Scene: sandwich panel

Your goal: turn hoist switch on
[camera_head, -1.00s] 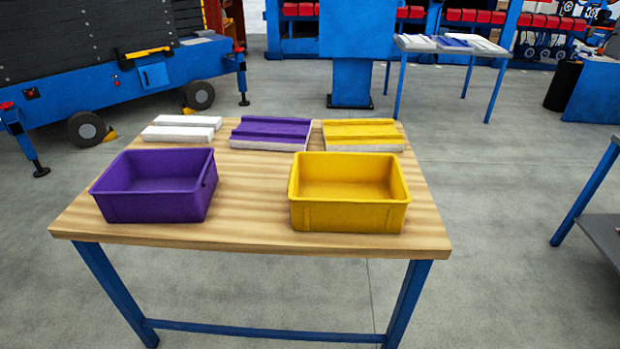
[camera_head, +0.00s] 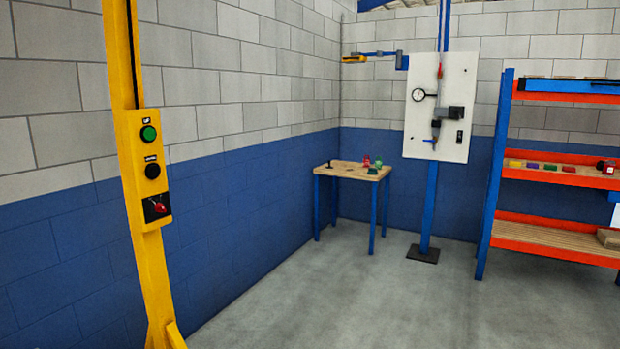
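A yellow post (camera_head: 140,90) stands upright at the left of the head view. A yellow control box (camera_head: 139,140) is fixed to it. On the box, from top to bottom, are a green button (camera_head: 148,133), a black button (camera_head: 152,170) and a red switch knob (camera_head: 158,207) on a dark plate. The knob looks tilted, but I cannot tell whether it is on or off. The labels above the buttons are too small to read. Neither of my grippers shows in this view.
A small wooden table (camera_head: 345,171) with small items stands in the far corner. Right of it is a white panel (camera_head: 440,107) with a gauge on a blue post. An orange and blue shelf (camera_head: 560,178) stands at the right. The grey floor (camera_head: 370,300) between is clear.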

